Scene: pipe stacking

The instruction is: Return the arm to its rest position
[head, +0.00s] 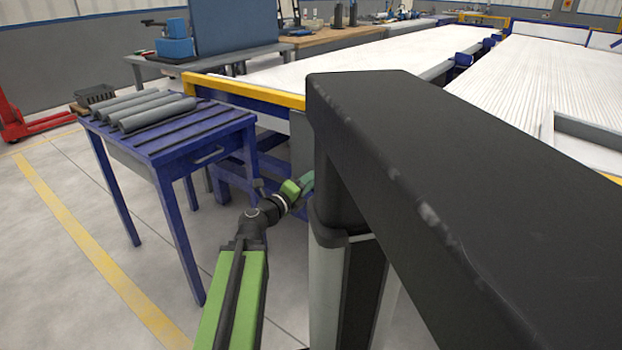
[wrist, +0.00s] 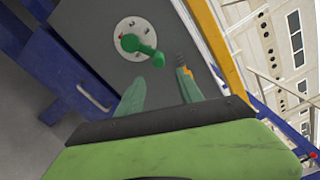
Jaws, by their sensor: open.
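My gripper (head: 304,183) is at the end of my green arm in the head view, low beside the blue table and in front of the conveyor's end. Its tip is partly hidden by my black column. In the wrist view my gripper (wrist: 158,86) shows two green fingers spread apart with nothing between them. Beyond the fingers is a grey panel (wrist: 95,50) with a round white dial and a green knob (wrist: 140,46). I cannot tell the distance to it. Several grey pipes (head: 150,108) lie side by side on the blue table (head: 185,141), apart from my gripper.
A conveyor (head: 340,68) with a yellow end rail (head: 245,91) stands behind my arm. A red pallet jack (head: 35,122) and a dark crate (head: 94,95) are at far left. Open floor (head: 60,270) with a yellow line lies left of my arm.

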